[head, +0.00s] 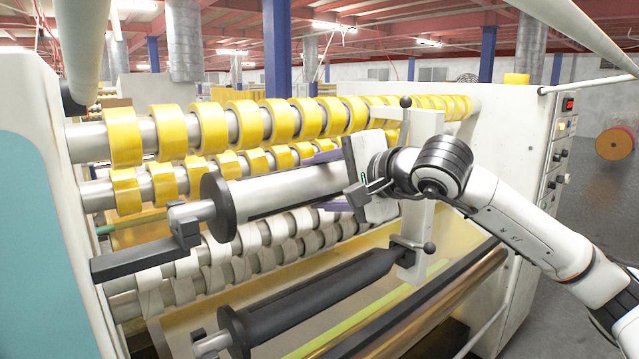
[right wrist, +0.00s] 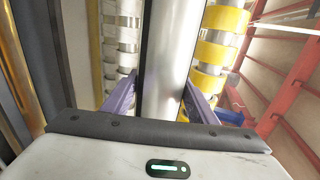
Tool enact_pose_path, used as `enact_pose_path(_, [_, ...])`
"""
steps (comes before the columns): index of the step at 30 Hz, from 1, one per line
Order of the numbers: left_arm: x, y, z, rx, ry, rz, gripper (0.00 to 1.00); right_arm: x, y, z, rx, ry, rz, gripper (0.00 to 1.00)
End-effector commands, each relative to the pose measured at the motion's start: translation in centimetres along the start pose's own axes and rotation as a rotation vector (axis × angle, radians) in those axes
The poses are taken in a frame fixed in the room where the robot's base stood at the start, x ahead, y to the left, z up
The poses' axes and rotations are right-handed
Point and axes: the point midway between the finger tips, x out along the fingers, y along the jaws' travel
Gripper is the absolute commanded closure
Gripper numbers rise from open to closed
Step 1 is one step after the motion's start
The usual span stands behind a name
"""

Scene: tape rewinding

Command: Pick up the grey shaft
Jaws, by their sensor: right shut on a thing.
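The grey shaft (head: 287,188) lies roughly level across the machine, with a dark flange (head: 218,207) near its left end. That end meets a dark bracket (head: 150,258) on the machine's left side. My right gripper (head: 333,181) reaches in from the right and is shut on the shaft near its right part. In the right wrist view the shaft (right wrist: 165,65) runs between the two purple fingers of the gripper (right wrist: 158,100). The shaft's far right end is hidden behind my gripper in the head view. My left gripper is not in view.
Rows of yellow tape rolls (head: 246,122) sit above and behind the shaft, with white rolls (head: 250,235) below. A lower black shaft (head: 320,295) lies in front. A white upright arm (head: 420,220) with dark knobs stands close right of my gripper.

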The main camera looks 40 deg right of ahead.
Motion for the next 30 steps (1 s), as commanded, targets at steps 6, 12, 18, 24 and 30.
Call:
enact_pose_path(6, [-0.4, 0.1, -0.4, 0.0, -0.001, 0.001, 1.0, -0.4, -1.2, -0.1, 0.001, 0.0, -0.014, 0.88])
enact_pose_path(12, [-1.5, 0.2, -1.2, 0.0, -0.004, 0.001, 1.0, -1.0, -3.0, 0.0, 0.001, 0.0, -0.014, 0.88])
enact_pose_path(18, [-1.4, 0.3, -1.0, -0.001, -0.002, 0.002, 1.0, -1.9, -3.4, -0.1, -0.001, 0.003, -0.016, 0.88])
enact_pose_path(24, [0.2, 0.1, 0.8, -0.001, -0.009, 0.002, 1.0, -4.3, -2.3, -0.2, -0.001, 0.004, -0.016, 0.88])
enact_pose_path(30, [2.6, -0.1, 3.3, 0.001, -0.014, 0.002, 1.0, -8.1, -0.8, -0.2, -0.004, 0.007, -0.018, 0.88])
